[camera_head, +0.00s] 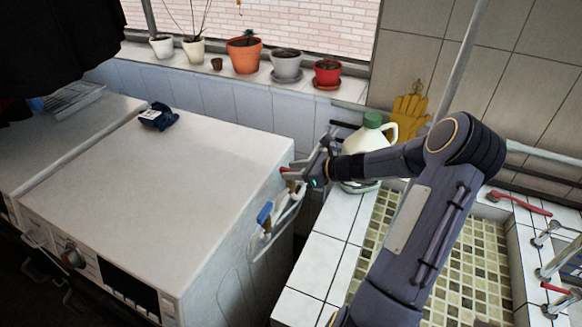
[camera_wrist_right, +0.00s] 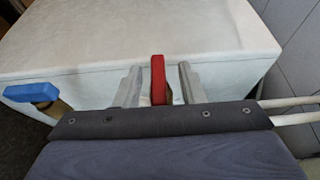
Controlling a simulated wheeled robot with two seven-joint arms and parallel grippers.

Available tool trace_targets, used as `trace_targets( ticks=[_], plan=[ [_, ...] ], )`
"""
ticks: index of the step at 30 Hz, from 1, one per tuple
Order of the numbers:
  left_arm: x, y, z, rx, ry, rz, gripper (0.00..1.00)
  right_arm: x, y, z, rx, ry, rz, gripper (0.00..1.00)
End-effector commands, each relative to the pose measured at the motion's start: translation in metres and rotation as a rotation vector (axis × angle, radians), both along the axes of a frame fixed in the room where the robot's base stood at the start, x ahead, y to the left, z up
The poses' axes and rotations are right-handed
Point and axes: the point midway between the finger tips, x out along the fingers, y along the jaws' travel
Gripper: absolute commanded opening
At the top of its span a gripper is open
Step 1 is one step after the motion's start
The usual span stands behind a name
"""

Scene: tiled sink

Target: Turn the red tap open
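The red tap handle (camera_wrist_right: 158,80) stands upright between the two fingers of my right gripper (camera_wrist_right: 160,84) in the wrist view. The fingers are open, one on each side, with a narrow gap visible on both sides of it. In the head view the red tap (camera_head: 285,170) shows as a small red piece at the tip of my right gripper (camera_head: 300,176), by the right side of the white machine. The tap's lower part is mostly hidden. My left gripper is not in view.
A blue-handled tap (camera_head: 264,213) is close by, also seen in the wrist view (camera_wrist_right: 32,92). The white washing machine (camera_head: 170,180) stands left of the gripper. A jug with a green cap (camera_head: 366,140) stands behind my right forearm, beside the tiled sink (camera_head: 470,265).

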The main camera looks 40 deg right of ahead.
Motion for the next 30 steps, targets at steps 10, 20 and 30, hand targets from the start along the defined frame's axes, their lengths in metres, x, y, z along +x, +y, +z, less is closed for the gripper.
trace_targets(
  ticks=[10,20,30],
  plan=[
    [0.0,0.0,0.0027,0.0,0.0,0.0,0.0,0.0095,0.0054,-0.0046,-0.002,0.0,0.001,0.36],
    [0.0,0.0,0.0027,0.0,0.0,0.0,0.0,0.0093,0.0054,-0.0044,-0.002,0.0,0.001,0.02],
    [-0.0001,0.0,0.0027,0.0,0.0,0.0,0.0,0.0098,0.0051,-0.0042,-0.002,0.0,0.025,0.0]
  ],
)
